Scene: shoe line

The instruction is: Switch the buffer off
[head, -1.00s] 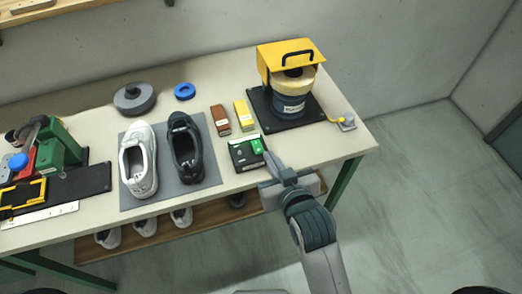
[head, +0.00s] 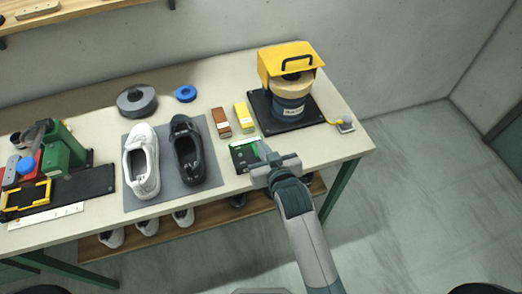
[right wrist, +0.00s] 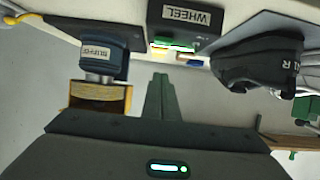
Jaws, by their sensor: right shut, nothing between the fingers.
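The buffer (head: 290,95) is a blue drum with a pale wheel under a yellow hood, on a black base at the right of the bench. It also shows in the right wrist view (right wrist: 100,53), upside down. In front of it is a black switch box (head: 241,157) with green on top; the wrist view shows the box (right wrist: 188,18) labelled WHEEL, with a bright green part (right wrist: 172,46). My right gripper (head: 264,148) is shut and empty at the box's right side, partly covering it. Its fingers (right wrist: 158,95) show closed together. I cannot tell whether they touch the box. My left gripper is out of view.
A brown bar (head: 220,122) and a yellow bar (head: 244,117) lie behind the box. A white shoe (head: 143,165) and a black shoe (head: 186,150) stand on a grey mat (head: 210,175) to the left. A small grey pad (head: 345,124) is cabled to the buffer's base.

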